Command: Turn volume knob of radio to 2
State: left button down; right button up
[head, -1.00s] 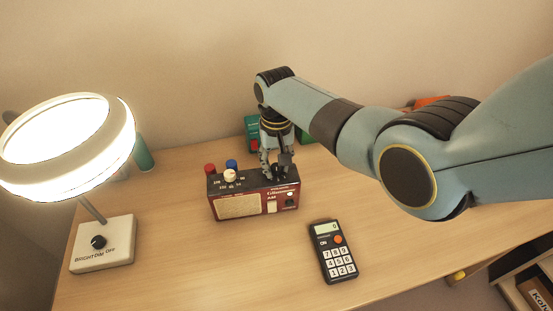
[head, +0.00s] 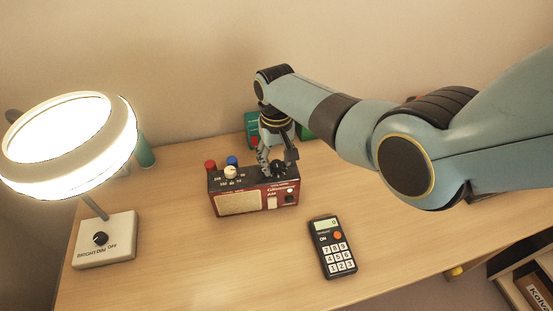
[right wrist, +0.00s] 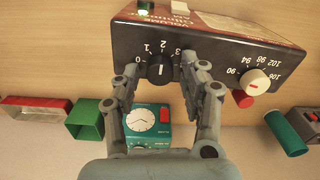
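The dark red radio (head: 240,204) stands on the desk, and it also shows in the right wrist view (right wrist: 215,35). Its black volume knob (right wrist: 160,69) is on the top panel, with marks 0 to 3 around it. The knob's white pointer line looks roughly in line with the 2. In the head view the knob (head: 277,168) is just under my right gripper (head: 276,160). My right gripper (right wrist: 161,70) is open, with one finger on each side of the knob and gaps visible between. My left gripper is not in view.
A calculator (head: 332,250) lies in front of the radio. A lit lamp (head: 104,242) stands at the left. The radio's cream tuning knob (right wrist: 257,80) is beside the volume knob. A green clock (right wrist: 147,125) is behind the radio.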

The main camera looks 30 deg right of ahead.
aim_at(276, 163)
jog(key=shift+o, duration=0.3)
notch_tip(276, 163, up, 12)
dwell(0.4)
dwell(0.4)
